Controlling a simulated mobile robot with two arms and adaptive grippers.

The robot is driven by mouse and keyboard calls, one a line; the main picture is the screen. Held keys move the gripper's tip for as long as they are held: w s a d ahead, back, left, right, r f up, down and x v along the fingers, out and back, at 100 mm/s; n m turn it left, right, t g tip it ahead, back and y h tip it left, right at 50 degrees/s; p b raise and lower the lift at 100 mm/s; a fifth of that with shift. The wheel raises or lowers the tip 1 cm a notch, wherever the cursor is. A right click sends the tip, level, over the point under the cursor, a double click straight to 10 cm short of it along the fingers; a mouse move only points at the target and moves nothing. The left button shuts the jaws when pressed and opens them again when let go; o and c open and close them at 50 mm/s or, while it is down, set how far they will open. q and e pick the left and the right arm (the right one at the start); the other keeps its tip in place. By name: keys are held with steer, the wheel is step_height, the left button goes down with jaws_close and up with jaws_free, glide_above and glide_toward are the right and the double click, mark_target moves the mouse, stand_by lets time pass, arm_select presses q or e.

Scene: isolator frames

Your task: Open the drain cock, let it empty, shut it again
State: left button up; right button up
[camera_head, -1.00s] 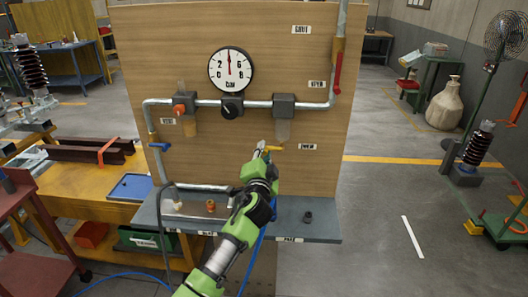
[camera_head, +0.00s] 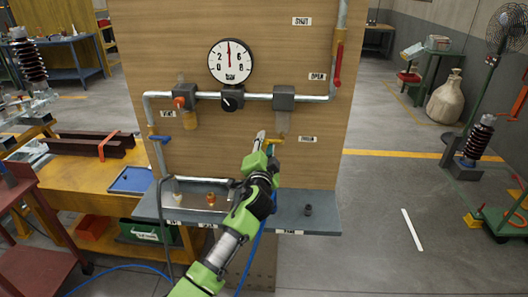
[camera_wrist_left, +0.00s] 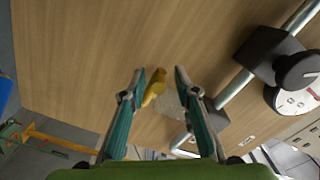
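The drain cock is a small yellow lever (camera_head: 275,141) beneath the clear bowl (camera_head: 283,122) of the right-hand filter unit on the wooden board. My left gripper (camera_head: 265,140) is right beside it, partly covering its left side in the head view. In the left wrist view, my left gripper (camera_wrist_left: 160,82) is open, with its two fingers apart. The yellow cock (camera_wrist_left: 154,87) shows in the gap between them, nearer the left finger. I cannot tell whether a finger touches it. The clear bowl (camera_wrist_left: 172,103) shows beside it. My right gripper is not in view.
A round gauge (camera_head: 231,62) reads near the middle of its scale. A red-handled valve (camera_head: 337,70) is on the right pipe and a blue-handled valve (camera_head: 161,139) on the left. A grey shelf (camera_head: 325,225) juts out below, carrying small fittings.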

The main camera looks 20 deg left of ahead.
arm_select(q)
steer(key=v, duration=1.1)
steer(key=shift+s, duration=0.25)
